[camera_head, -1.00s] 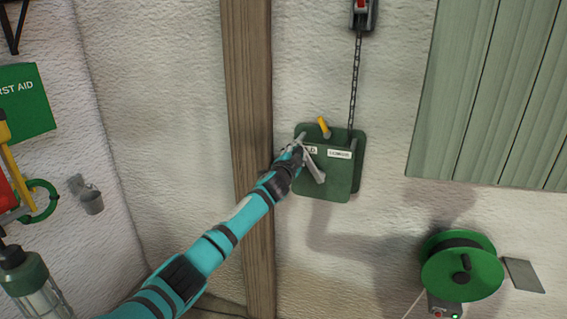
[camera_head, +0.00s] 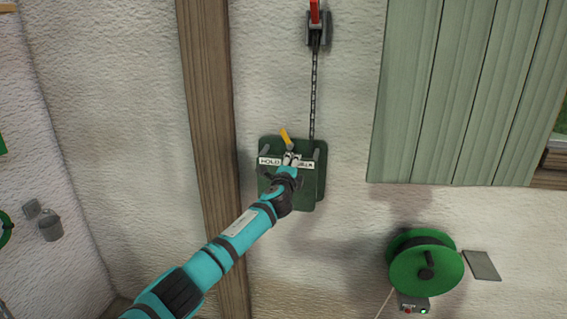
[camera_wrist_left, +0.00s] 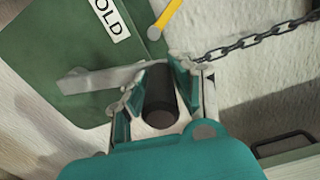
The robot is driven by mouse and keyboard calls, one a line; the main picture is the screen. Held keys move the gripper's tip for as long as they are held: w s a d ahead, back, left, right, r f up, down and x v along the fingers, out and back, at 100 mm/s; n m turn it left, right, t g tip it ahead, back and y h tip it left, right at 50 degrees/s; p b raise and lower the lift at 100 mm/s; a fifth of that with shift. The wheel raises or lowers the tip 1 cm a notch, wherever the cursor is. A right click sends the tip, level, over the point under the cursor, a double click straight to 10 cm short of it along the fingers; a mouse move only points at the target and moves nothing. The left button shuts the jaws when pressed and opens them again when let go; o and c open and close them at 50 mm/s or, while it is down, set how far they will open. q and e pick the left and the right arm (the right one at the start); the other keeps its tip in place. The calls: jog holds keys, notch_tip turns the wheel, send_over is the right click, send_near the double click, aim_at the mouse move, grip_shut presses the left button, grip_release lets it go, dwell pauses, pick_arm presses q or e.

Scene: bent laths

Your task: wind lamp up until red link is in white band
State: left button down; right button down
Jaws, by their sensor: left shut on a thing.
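A green winch plate (camera_head: 309,192) is fixed to the wall, with a HOLD label and a second, partly covered label. A yellow lever (camera_head: 285,136) sticks up at its top, tilted left. My left gripper (camera_head: 290,163) is in front of the plate. In the left wrist view its teal-padded fingers are shut around the black crank grip (camera_wrist_left: 160,94), beside a grey crank arm (camera_wrist_left: 98,78). The chain (camera_head: 313,95) runs straight up to a dark pulley block (camera_head: 318,40). A red part (camera_head: 314,12) shows there at the top edge. The lamp and white band are not visible. My right gripper is not in view.
A wooden post (camera_head: 208,100) stands just left of the winch. Green boards (camera_head: 455,95) cover the upper right wall. A green cable reel (camera_head: 408,272) is at lower right, above a small switch box (camera_head: 414,304). Bare wall lies between.

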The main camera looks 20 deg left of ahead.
pick_arm(q)
jog(key=shift+w+d+f+m, duration=0.1)
jog(key=shift+d+m, duration=0.2)
jog(key=shift+d, duration=0.15)
jog(key=shift+w+d+f+m, duration=0.1)
jog(key=shift+d+m, duration=0.2)
jog(key=shift+d, duration=0.15)
jog(key=c, duration=1.1)
grip_release()
jog(key=shift+d, duration=0.15)
jog(key=shift+o, duration=0.2)
jog(key=v, duration=1.2)
jog(key=shift+f, duration=0.1)
